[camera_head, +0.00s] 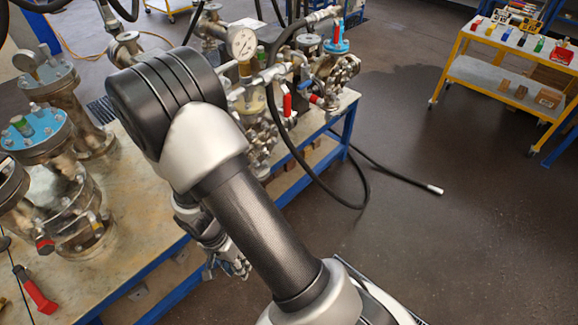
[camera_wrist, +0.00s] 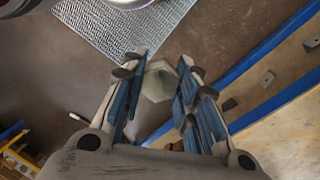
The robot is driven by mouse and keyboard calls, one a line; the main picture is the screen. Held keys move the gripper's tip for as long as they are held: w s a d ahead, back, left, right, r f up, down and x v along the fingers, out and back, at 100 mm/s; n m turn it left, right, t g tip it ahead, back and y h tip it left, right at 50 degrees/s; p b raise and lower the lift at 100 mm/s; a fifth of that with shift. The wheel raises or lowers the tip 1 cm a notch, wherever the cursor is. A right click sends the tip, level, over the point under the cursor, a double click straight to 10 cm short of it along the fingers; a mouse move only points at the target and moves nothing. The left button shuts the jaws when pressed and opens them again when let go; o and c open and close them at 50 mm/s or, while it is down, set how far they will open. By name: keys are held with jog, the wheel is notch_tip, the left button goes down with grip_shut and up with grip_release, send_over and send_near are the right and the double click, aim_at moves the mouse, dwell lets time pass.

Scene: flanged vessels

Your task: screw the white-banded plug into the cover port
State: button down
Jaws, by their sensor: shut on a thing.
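My gripper (camera_wrist: 161,70) is shut on a pale grey hexagonal plug (camera_wrist: 157,82) in the wrist view. The plug sits between the blue-padded fingers, and no white band shows on it from here. In the head view my gripper (camera_head: 230,264) hangs beside the bench edge, mostly behind my arm, and the plug cannot be made out. I cannot tell which cover has the open port.
The bench (camera_head: 135,225) has a blue frame and carries a red-handled tool (camera_head: 38,296). A pressure gauge (camera_head: 243,43) and pipework stand behind my arm. A black hose (camera_head: 395,177) trails on the floor. A yellow trolley (camera_head: 490,75) stands far right.

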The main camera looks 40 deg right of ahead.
jog(key=m, duration=0.1)
jog(key=m+g, duration=0.1)
jog(key=shift+s+a+f+m, duration=0.15)
jog(key=shift+a+m, duration=0.1)
jog(key=shift+m, duration=0.15)
jog(key=m+g, duration=0.1)
jog(key=m, duration=0.2)
jog(key=shift+a+b, duration=0.15)
jog(key=shift+b, duration=0.2)
jog(key=m, duration=0.1)
jog(key=m+y, duration=0.1)
jog(key=m, duration=0.1)
jog(key=shift+w+a+g, duration=0.2)
jog(key=shift+w+g, duration=0.15)
jog(key=shift+g, duration=0.05)
jog(key=w+d+r+m+t+y+b, duration=0.2)
jog(key=w+d+m+t+y, duration=0.3)
jog(key=m, duration=0.8)
jog(key=w+d+r+m+t+y+b, duration=0.1)
jog(key=w+d+r+m+t+y, duration=0.15)
jog(key=w+m+t+y, duration=0.65)
jog(key=s+d+r+m+t+h+b, duration=0.1)
jog(key=d+m+t+h, duration=0.3)
jog(key=d+m+h, duration=0.3)
jog(key=s+d+r+m+t+h+b, duration=0.1)
jog(key=d+m+t+h, duration=0.3)
jog(key=d, duration=1.4)
jog(key=shift+r+m+h, duration=0.5)
jog(key=shift+m+h, duration=1.2)
jog(key=shift+m, duration=1.3)
